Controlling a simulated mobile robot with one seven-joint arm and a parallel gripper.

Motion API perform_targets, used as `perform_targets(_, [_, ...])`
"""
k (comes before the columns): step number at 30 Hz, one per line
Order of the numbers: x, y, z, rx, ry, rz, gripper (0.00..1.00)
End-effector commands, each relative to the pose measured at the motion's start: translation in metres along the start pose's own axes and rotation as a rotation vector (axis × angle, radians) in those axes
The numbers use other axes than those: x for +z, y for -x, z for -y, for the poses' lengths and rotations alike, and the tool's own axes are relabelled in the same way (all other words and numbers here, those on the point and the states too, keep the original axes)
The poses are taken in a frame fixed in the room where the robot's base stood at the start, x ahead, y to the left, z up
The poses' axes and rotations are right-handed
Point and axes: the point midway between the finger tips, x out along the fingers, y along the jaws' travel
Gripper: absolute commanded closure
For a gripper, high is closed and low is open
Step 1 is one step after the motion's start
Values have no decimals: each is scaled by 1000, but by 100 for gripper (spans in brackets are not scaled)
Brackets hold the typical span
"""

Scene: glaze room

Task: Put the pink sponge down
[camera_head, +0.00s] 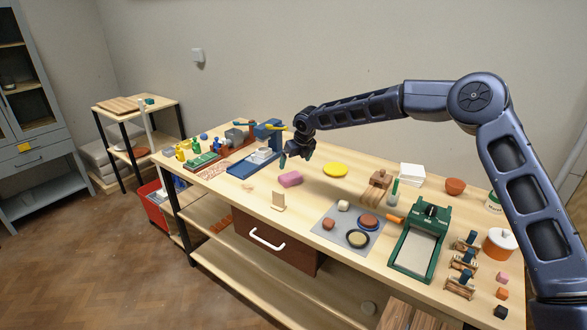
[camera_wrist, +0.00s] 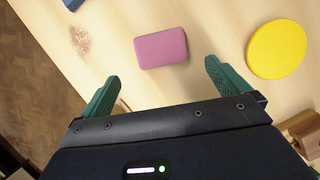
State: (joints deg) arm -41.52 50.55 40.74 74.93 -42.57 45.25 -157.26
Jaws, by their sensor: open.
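The pink sponge (camera_head: 290,179) lies flat on the wooden workbench (camera_head: 236,197), left of the yellow disc. It also shows in the wrist view (camera_wrist: 161,48), beyond the fingertips and apart from them. My gripper (camera_head: 297,158) is above the bench, just over and behind the sponge in the head view. In the wrist view its two green fingers (camera_wrist: 162,80) are spread wide, with nothing held between them.
A yellow disc (camera_head: 335,170) lies to the right of the sponge. A blue tool (camera_head: 268,132) stands behind left. A grey mat (camera_head: 335,229) with several small pieces lies to the front right. Bare wood surrounds the sponge.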

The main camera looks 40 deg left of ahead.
Motion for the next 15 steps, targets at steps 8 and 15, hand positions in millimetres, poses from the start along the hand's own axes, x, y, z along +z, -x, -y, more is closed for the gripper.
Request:
perform_targets(8, [0, 17, 0, 0, 0, 0, 0])
perform_targets(15, [0, 19, 1, -2, -4, 0, 0])
